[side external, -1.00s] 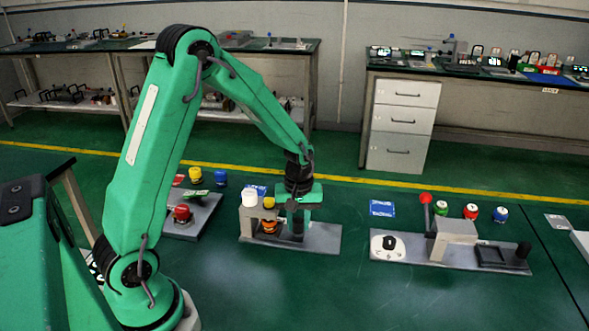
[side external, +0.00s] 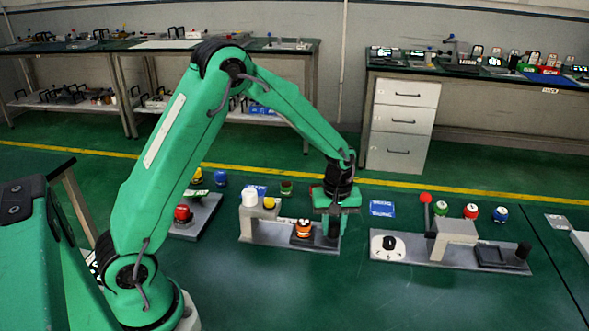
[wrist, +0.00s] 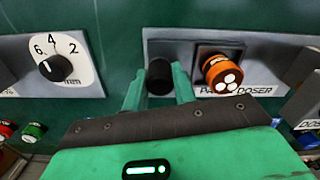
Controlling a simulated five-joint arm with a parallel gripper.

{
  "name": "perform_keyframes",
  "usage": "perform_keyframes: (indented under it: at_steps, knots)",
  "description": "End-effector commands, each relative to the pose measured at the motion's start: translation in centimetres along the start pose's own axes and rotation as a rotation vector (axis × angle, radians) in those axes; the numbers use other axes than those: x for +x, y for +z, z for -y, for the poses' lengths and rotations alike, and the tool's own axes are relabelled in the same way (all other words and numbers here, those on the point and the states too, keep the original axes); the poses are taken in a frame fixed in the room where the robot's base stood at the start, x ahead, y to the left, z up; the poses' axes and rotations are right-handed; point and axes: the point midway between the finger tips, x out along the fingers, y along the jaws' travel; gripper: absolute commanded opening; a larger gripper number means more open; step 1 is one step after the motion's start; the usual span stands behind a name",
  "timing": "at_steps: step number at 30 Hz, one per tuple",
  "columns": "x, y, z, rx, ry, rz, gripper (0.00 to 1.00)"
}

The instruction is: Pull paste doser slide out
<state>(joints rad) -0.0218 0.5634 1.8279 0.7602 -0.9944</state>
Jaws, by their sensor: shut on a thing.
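The paste doser stands on a grey base plate (side external: 262,237), with a white cylinder (side external: 249,198) and a yellow button (side external: 269,202) on its block at the left. An orange cup (side external: 303,229) with a white-spotted top sits on the dark slide, right of the block and clear of it. The cup also shows in the wrist view (wrist: 223,73). My gripper (side external: 331,228) points down at the right end of the plate. In the wrist view its two green fingers (wrist: 159,95) are shut on the slide's black knob (wrist: 159,74), one on each side.
To the right is another grey fixture (side external: 450,253) with a dial, a red-topped lever (side external: 425,198) and a black post (side external: 523,251). A fixture with a red button (side external: 182,213) stands at the left. Coloured buttons and a blue card (side external: 381,208) lie behind. Green surface in front is clear.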

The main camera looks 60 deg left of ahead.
Motion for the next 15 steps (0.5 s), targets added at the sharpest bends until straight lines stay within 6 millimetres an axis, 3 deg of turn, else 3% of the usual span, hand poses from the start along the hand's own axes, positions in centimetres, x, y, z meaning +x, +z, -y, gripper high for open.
perform_keyframes:
  at_steps: [1, 4, 15]
  knots:
    - [-0.17, 0.11, -0.82, 0.011, 0.018, -0.011, 0.31]
    - [-0.15, 0.1, -0.75, 0.01, 0.016, -0.011, 0.48]
    - [-0.29, 0.07, -0.47, 0.007, 0.011, -0.007, 0.48]
